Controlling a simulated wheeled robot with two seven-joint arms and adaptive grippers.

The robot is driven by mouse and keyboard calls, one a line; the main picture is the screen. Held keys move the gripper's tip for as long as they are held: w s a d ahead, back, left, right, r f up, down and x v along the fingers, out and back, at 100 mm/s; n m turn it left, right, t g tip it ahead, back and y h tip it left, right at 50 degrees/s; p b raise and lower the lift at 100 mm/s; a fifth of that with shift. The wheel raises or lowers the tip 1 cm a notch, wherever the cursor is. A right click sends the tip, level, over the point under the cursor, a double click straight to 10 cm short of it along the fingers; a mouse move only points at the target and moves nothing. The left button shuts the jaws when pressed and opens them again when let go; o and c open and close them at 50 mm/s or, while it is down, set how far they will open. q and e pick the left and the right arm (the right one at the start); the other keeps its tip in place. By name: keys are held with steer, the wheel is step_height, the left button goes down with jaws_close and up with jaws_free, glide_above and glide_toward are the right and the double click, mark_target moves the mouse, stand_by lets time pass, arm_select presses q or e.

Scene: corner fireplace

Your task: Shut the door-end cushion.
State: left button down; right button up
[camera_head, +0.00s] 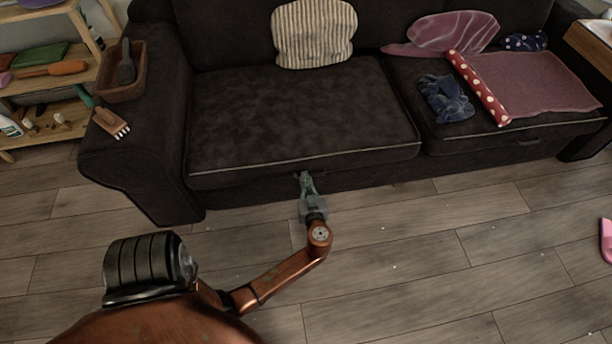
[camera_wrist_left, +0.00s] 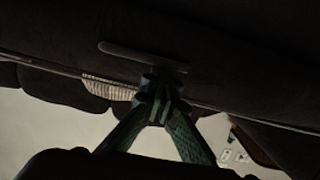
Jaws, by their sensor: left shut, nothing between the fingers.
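The dark sofa has two seat cushions with pale piping along their front edges. The left seat cushion (camera_head: 290,115) lies bare and looks about level; whether a gap is under its front edge I cannot tell. The right seat cushion (camera_head: 540,125) carries cloths. Which one is the door end does not show. My left gripper (camera_head: 305,177) is at the left cushion's front edge, near its middle, shut and empty. In the left wrist view the shut fingers (camera_wrist_left: 160,82) are close to a dark strap (camera_wrist_left: 140,56) on the cushion; contact is unclear. My right gripper is out of view.
A striped pillow (camera_head: 313,35) leans on the backrest. A polka-dot roll (camera_head: 478,88), a pink cloth (camera_head: 540,82) and a crumpled blue cloth (camera_head: 446,98) lie on the right cushion. A brown box (camera_head: 122,85) and a brush (camera_head: 112,124) sit on the left armrest.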

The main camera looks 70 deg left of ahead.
arm_select(q)
step_height(320, 180, up, 10)
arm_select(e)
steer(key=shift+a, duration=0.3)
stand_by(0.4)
